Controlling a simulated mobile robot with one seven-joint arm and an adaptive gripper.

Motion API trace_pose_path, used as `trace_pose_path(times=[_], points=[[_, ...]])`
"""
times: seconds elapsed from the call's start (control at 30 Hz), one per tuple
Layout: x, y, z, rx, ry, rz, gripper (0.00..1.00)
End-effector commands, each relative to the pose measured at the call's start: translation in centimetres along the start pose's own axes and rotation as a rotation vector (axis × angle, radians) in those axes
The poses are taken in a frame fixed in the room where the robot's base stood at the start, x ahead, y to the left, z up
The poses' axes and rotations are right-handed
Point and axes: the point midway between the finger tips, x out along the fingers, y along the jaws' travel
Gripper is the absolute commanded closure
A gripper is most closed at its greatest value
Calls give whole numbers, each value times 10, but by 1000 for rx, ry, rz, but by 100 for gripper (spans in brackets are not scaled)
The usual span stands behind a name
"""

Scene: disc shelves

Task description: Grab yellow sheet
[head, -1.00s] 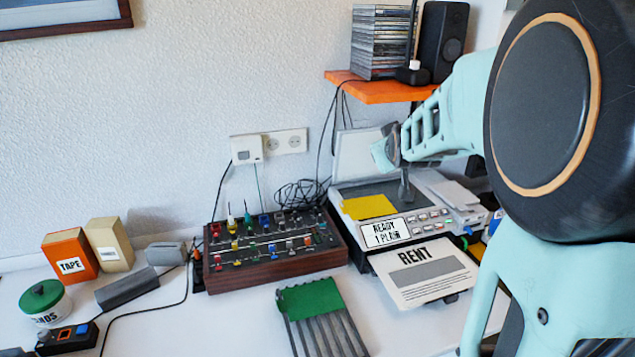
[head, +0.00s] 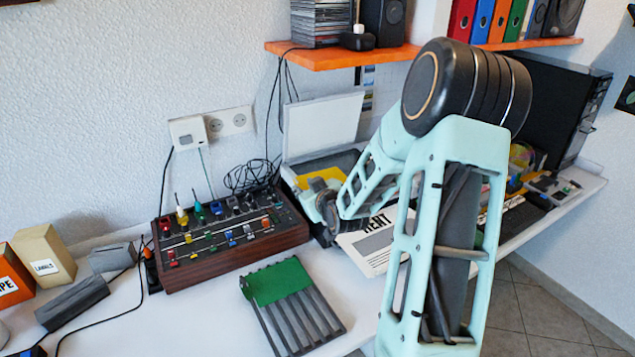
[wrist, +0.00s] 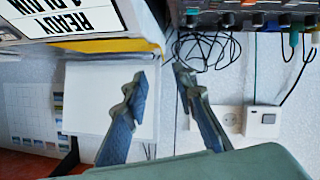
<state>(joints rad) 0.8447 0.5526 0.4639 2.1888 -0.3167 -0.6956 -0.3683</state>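The yellow sheet (head: 311,178) lies on the scanner's dark glass, partly hidden by my arm's end in the head view. In the wrist view the yellow sheet (wrist: 105,46) shows edge-on as a narrow band beside the READY label. My gripper (wrist: 160,74) is open, with its two fingers apart and nothing between them. Its fingertips point toward the scanner, close to the right end of the yellow band. I cannot tell whether they touch it. In the head view the fingers are hidden behind my wrist.
The scanner's white lid (head: 322,128) stands open behind the glass. A wooden-sided control box (head: 235,252) with knobs is left of the scanner. A RENT sheet (head: 372,248) and a green-topped ribbed rack (head: 280,282) are in front. An orange shelf (head: 335,58) hangs above.

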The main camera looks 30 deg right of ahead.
Motion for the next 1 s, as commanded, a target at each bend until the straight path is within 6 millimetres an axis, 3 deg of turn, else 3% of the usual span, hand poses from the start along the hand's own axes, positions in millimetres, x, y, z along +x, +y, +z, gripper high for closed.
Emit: trace_pose_path(times=[0.1, 0.37, 0.7, 1.0], points=[[18, -1, 0, 1, -1, -2, 75], [34, -2, 1, -1, -2, -2, 75], [74, -5, 3, 1, -2, 0, 75], [81, -5, 3, -2, -2, -1, 75]])
